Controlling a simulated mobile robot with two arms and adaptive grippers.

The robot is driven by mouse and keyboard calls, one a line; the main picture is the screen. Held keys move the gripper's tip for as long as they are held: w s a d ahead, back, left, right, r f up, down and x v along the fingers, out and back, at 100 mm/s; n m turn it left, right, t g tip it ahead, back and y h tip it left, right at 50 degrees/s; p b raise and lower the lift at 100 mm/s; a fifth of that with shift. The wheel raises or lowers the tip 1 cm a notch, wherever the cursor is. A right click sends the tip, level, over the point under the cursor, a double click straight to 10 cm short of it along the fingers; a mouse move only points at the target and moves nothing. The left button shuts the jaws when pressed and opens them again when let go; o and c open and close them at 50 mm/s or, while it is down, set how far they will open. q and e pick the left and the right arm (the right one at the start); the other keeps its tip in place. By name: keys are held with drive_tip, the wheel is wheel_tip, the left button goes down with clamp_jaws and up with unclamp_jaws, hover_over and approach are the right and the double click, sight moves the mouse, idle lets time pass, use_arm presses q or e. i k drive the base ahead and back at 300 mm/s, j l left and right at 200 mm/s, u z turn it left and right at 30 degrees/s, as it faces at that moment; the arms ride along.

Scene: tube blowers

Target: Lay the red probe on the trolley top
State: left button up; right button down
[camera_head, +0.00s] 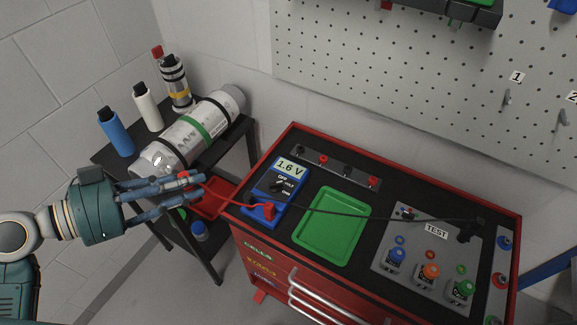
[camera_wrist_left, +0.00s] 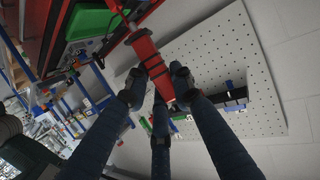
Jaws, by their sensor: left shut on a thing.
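My left gripper (camera_head: 192,183) is shut on the red probe (camera_head: 184,177), left of the trolley and apart from it. In the left wrist view the red probe (camera_wrist_left: 151,66) sits between the fingertips. In the head view the fingers hide most of it. A red lead runs from it to the blue multimeter (camera_head: 272,190), which reads 1.6 V on the black trolley top (camera_head: 396,196). The multimeter is at the trolley's left edge. My right gripper is not in view.
A green tray (camera_head: 332,227) lies on the trolley top, with a TEST panel (camera_head: 425,262) to its right. A black lead crosses above the tray to a black probe (camera_head: 468,230). A dark side table (camera_head: 238,133) holds a silver cylinder (camera_head: 190,133) and several bottles.

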sight(297, 212)
drive_tip(key=k+l, duration=0.3)
drive_tip(key=k, duration=0.15)
drive_tip(key=k+l, duration=0.25)
drive_tip(key=k, duration=0.2)
drive_tip(key=i+l, duration=0.1)
drive_tip(key=l, duration=0.6)
drive_tip(key=i+l, duration=0.15)
drive_tip(key=l, duration=0.25)
drive_tip(key=i+l, duration=0.1)
